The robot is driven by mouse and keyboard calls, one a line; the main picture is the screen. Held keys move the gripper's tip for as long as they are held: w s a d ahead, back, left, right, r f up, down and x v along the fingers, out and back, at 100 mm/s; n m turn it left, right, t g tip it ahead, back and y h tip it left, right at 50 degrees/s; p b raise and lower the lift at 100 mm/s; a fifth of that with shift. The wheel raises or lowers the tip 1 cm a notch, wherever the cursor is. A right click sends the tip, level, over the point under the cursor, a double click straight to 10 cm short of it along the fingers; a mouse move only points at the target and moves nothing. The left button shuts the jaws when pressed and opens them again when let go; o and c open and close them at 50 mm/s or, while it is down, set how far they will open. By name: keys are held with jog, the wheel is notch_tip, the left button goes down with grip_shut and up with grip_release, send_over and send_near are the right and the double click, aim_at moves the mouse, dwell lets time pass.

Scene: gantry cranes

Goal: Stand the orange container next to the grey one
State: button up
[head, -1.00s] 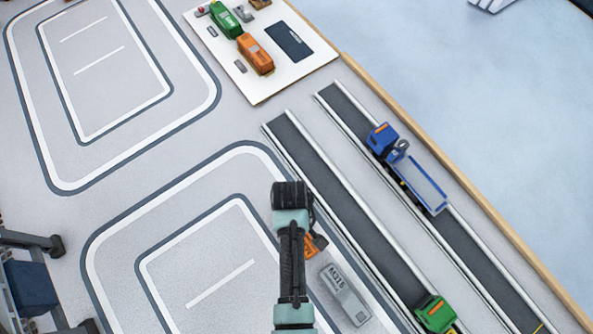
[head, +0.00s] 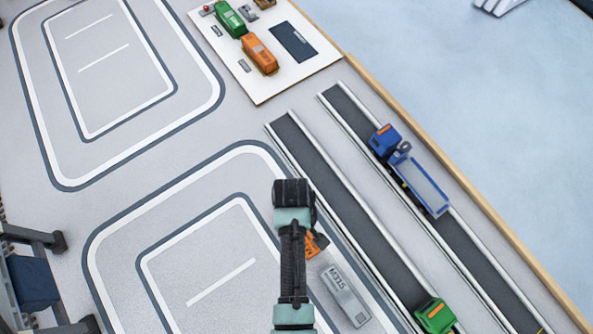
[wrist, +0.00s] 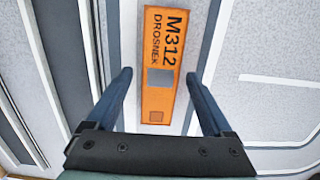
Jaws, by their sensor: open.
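The orange container (wrist: 165,45), marked M312 DROSNEK, lies lengthwise under my gripper in the wrist view. In the head view only a small orange corner (head: 316,243) shows beside my arm, which hides the rest. My gripper (wrist: 157,76) is open, with one blue finger on each side of the container and a gap on both sides. I cannot tell how far down the fingers reach. The grey container (head: 344,293), marked M315, lies close to the orange one, towards the lower right in the head view.
Two dark lanes with pale rails run beside the containers. A blue flatbed truck (head: 412,172) stands on the far lane and a green vehicle (head: 435,315) on the near one. A white board (head: 262,89) with small vehicles lies at the top.

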notch_tip(320, 180, up, 10)
jog(key=r, duration=0.1)
jog(key=w+a+r+m+t, duration=0.1)
jog(key=w+r+m+t, duration=0.1)
jog(key=w+r+t, duration=0.85)
jog(key=w+r+m+t, duration=0.15)
jog(key=w+r, duration=0.25)
jog(key=r, duration=0.4)
jog(key=w+r+t, duration=0.2)
jog(key=w+r, duration=0.3)
jog(key=r, duration=0.4)
jog(key=w+r+m+t, duration=0.1)
jog(key=w+r, duration=0.3)
jog(key=r, duration=0.4)
notch_tip(320, 180, up, 17)
jog(key=s+t, duration=0.3)
jog(key=t, duration=0.3)
jog(key=s+r+m+t, duration=0.1)
jog(key=s+r+t, duration=0.2)
jog(key=s+r, duration=0.2)
jog(key=s+d+r+m+t, duration=0.1)
jog(key=s+r+t, duration=0.3)
jog(key=r, duration=0.8)
jog(key=shift+s+m+y, duration=0.3)
jog(key=shift+s+m, duration=0.05)
jog(key=shift+s, duration=0.75)
jog(key=shift+r, duration=0.1)
